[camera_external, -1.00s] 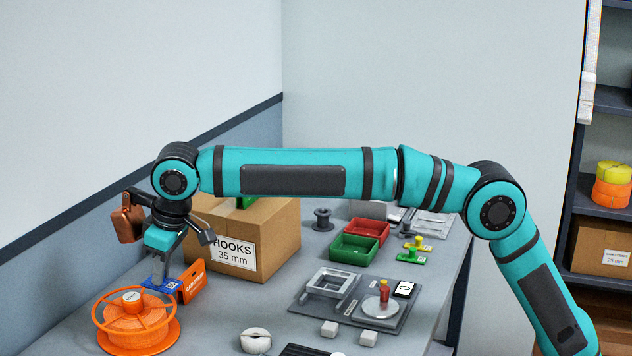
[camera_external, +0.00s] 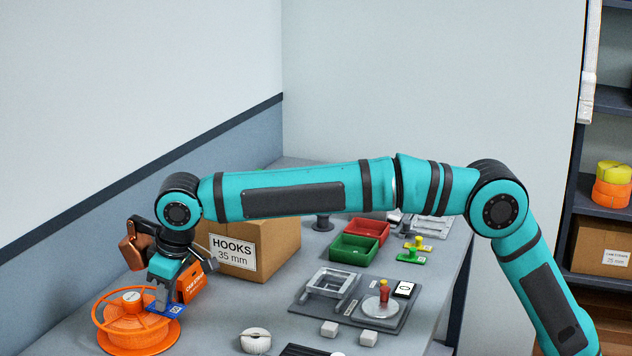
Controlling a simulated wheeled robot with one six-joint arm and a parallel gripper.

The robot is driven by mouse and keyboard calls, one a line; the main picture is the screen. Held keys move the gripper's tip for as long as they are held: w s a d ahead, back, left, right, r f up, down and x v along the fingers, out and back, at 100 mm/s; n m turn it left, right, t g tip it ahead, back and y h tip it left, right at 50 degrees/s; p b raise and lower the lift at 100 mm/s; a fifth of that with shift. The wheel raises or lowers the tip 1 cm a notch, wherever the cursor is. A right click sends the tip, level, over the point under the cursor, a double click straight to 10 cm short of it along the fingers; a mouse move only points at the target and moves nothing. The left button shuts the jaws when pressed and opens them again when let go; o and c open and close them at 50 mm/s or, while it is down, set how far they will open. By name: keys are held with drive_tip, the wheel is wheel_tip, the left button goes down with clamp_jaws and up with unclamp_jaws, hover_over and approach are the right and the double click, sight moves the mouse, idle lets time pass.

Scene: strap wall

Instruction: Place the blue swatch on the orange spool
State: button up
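The blue swatch (camera_external: 175,309) is a small flat piece with a white mark, at the lower left in the external view. My gripper (camera_external: 162,305) points down with its fingers at the swatch and appears shut on it; the fingertips partly hide it. The orange spool (camera_external: 107,326) lies on its side on the table, with an open spoked rim and a pale hub label. The swatch is at the spool's right rim in the picture. I cannot tell whether it touches the spool or hangs above it.
A white round item (camera_external: 255,341) sits right of the spool. Red (camera_external: 367,230) and green (camera_external: 354,247) trays and a grey fixture board (camera_external: 342,317) stand farther right.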

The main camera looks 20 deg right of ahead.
sight(182, 309)
drive_tip(key=shift+o, duration=1.1)
drive_tip(key=v, duration=1.2)
drive_tip(key=shift+d+r, duration=0.1)
drive_tip(key=shift+r, duration=0.05)
